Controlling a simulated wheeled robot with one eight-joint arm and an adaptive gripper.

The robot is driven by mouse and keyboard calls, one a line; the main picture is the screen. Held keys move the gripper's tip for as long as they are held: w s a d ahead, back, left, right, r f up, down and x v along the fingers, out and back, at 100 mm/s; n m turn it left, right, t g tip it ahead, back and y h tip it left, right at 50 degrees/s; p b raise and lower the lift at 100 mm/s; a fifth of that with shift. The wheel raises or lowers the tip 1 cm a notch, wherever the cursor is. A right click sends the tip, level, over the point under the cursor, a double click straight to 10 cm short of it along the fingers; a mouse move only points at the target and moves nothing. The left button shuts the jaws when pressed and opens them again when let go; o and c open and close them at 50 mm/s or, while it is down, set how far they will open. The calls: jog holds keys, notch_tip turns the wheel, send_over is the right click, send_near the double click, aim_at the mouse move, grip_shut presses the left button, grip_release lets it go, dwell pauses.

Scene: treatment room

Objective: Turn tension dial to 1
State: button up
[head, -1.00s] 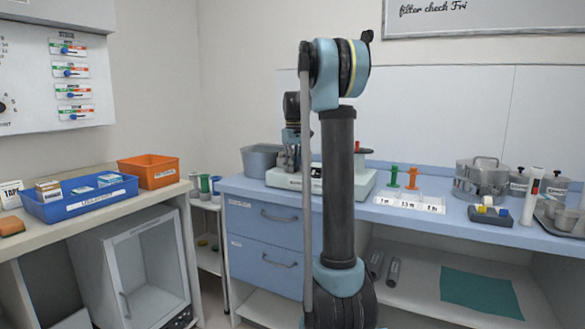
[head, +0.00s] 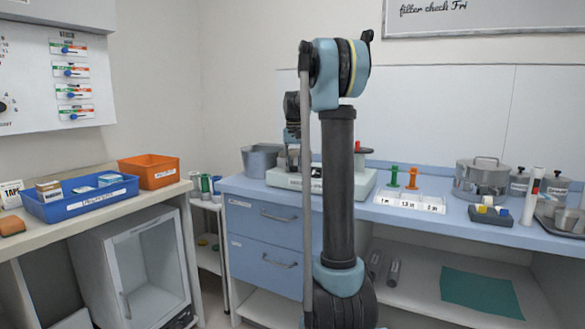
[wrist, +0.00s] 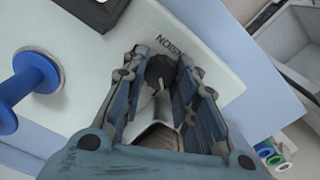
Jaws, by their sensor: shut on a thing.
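The pale machine (head: 278,179) stands on the blue counter, partly hidden behind my arm. In the wrist view its white top (wrist: 215,65) carries printed lettering, partly covered, that ends in what looks like "NSION". The dark round tension dial (wrist: 158,70) sits beside that lettering, between my fingertips. My gripper (wrist: 160,75) is shut on the dial, pointing down at the machine's top; it also shows in the head view (head: 293,160). The dial's scale and pointer are hidden, so I cannot read its setting.
A blue spool (wrist: 32,80) stands near my gripper in the wrist view. A grey bin (head: 261,160) is left of the machine.

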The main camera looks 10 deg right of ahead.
jog(key=shift+w+m, duration=0.1)
jog(key=shift+m, duration=1.5)
jog(key=o, duration=1.1)
jog(key=shift+r, duration=0.15)
notch_tip(320, 180, up, 12)
jog(key=shift+f, duration=0.2)
